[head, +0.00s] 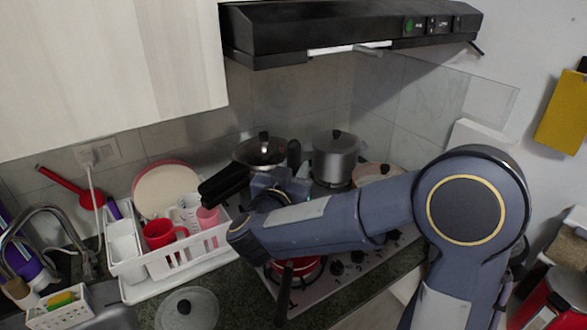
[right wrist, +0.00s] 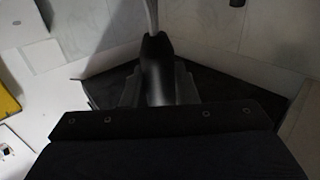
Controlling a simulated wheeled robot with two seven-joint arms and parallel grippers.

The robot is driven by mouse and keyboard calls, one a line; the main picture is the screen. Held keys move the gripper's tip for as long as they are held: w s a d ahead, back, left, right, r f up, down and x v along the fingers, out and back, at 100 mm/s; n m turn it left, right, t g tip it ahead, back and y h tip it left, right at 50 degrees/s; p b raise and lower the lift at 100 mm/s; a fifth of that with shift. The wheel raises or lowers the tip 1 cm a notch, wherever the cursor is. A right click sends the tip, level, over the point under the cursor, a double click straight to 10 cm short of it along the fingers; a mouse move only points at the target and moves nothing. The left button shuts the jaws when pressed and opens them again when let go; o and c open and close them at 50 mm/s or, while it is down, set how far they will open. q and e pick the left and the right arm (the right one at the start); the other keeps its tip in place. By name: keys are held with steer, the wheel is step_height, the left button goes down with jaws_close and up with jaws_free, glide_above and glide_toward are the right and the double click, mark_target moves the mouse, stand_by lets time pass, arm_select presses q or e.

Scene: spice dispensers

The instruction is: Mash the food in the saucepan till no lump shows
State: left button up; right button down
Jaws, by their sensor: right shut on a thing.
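The red saucepan (head: 304,270) stands on the front of the stove, mostly hidden under my right forearm, its dark handle (head: 284,290) pointing to the front. The food in it is hidden, so I cannot tell whether lumps show. My right gripper (head: 225,184), black, is up above the dish rack and left of the stove. In the right wrist view its fingers (right wrist: 157,90) are shut on the black handle (right wrist: 155,60) of a tool with a thin grey shaft (right wrist: 151,14), likely the masher. Its working end is out of view. My left gripper is not in view.
A lidded pan (head: 260,151) and a grey lidded pot (head: 335,158) stand at the back of the stove. A white dish rack (head: 190,262) with cups is on the left. A round lid (head: 187,309) lies on the front counter. The black hood (head: 340,30) hangs above.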

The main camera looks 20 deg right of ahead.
step_height(320, 180, down, 3)
steer(key=shift+r+b, duration=0.1)
steer(key=shift+b, duration=0.95)
step_height(320, 180, down, 4)
steer(key=b, duration=0.2)
steer(key=shift+b, duration=0.35)
steer(key=shift+s+r, duration=0.1)
steer(key=shift+s+d, duration=0.15)
steer(key=shift+s, duration=0.75)
